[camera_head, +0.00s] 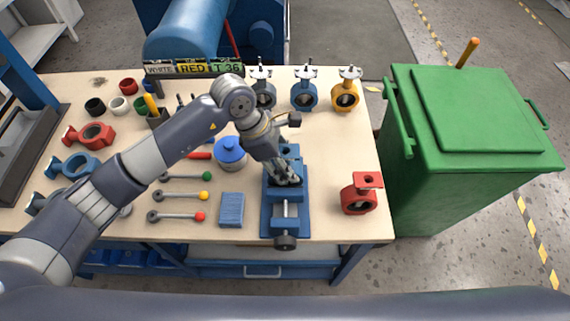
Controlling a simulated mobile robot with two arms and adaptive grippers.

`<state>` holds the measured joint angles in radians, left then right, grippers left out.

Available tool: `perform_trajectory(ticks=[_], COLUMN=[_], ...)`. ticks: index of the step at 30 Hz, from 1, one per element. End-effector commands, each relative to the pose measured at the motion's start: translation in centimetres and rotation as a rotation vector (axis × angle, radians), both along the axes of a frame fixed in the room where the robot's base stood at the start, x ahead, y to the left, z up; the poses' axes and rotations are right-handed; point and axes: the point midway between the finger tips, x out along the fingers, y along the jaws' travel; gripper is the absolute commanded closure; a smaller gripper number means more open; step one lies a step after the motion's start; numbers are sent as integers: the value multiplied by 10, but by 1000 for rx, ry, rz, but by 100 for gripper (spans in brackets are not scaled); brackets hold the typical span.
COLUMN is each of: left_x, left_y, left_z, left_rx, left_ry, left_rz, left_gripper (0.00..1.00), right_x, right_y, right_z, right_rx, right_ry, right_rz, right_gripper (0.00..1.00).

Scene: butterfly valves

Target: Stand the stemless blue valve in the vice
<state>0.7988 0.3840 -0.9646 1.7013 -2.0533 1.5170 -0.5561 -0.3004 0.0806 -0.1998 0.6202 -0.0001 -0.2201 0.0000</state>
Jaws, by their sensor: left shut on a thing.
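The blue vice (270,222) stands near the front edge of the table. My left gripper (288,181) reaches down over the vice from the upper left, with its fingers shut at jaw level. A blue piece with a dark hole in its top (287,151) shows just behind the fingers; it looks like the top flange of the stemless blue valve. The rest is hidden by my gripper, so I cannot tell how firmly it sits in the jaws. Another blue valve body (82,164) lies flat at the left. My right gripper is not in view.
Stemmed grey, blue (304,97) and yellow valves (345,97) stand at the back. A red valve (358,198) stands right of the vice. A blue pot (231,151), levers (182,195) and a blue block (231,210) lie left. A green bin (465,150) stands beyond the table's right edge.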

Motion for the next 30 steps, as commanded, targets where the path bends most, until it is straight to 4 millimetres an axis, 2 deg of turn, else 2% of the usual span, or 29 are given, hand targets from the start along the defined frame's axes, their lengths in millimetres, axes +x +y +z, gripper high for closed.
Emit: perform_trajectory(ticks=[7, 8, 10, 11, 19, 23, 26, 30], left_x=[1, 1, 1, 1, -1, 0, 1, 2], left_y=[-1, -1, -1, -1, 1, 3, 7, 19], left_z=[2, 2, 2, 2, -1, 4, 17, 44], left_rx=[-4, -4, -3, -3, 3, 2, 0, 0], left_ry=[-4, -4, -4, -4, 2, -1, -5, -7], left_rz=[-1, -1, -1, -1, -1, 0, -1, 1], left_gripper=[100, 60, 44, 41, 41, 41, 41, 41], right_x=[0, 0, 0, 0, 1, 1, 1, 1], right_y=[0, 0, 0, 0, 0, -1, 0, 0], right_z=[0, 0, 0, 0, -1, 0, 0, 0], right_rx=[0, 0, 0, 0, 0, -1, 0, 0], right_ry=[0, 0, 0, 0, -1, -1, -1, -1], right_rz=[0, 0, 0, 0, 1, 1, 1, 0], right_gripper=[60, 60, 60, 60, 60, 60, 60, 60])
